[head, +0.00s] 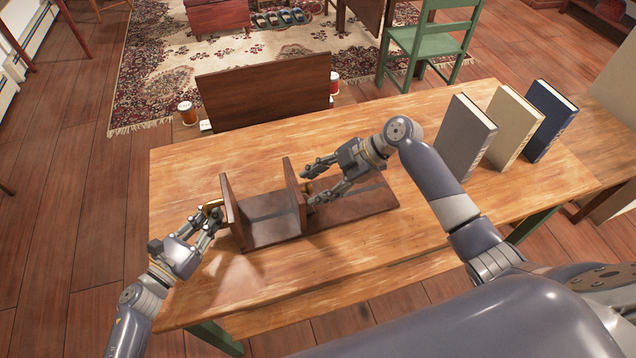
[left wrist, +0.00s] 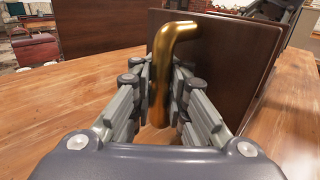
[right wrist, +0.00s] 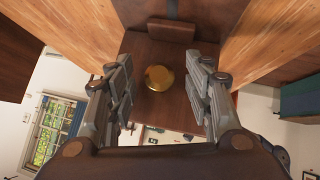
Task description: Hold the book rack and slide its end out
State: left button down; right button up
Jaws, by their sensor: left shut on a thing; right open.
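The dark wooden book rack (head: 270,232) lies on the table, with an upright left end (head: 232,212) and an upright sliding end (head: 292,190) partway along its base. My left gripper (head: 213,214) is shut on the brass handle (left wrist: 163,85) on the outer face of the left end. My right gripper (head: 307,186) is open at the outer side of the sliding end, over the bare right part of the base. In the right wrist view the round brass knob (right wrist: 159,78) shows between its spread fingers, with room on both sides; whether they touch it is unclear.
Three books stand upright at the right: grey (head: 465,138), cream (head: 511,127) and dark blue (head: 550,120). The wooden table (head: 400,250) is clear in front of the rack and between the rack and the books. A dark panel (head: 265,90) stands beyond the far edge.

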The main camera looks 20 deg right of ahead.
grip_shut()
pick_arm(q)
jog(key=shift+a, duration=0.15)
pick_arm(e)
jog(key=d, duration=1.9)
jog(key=shift+d, duration=0.1)
grip_release()
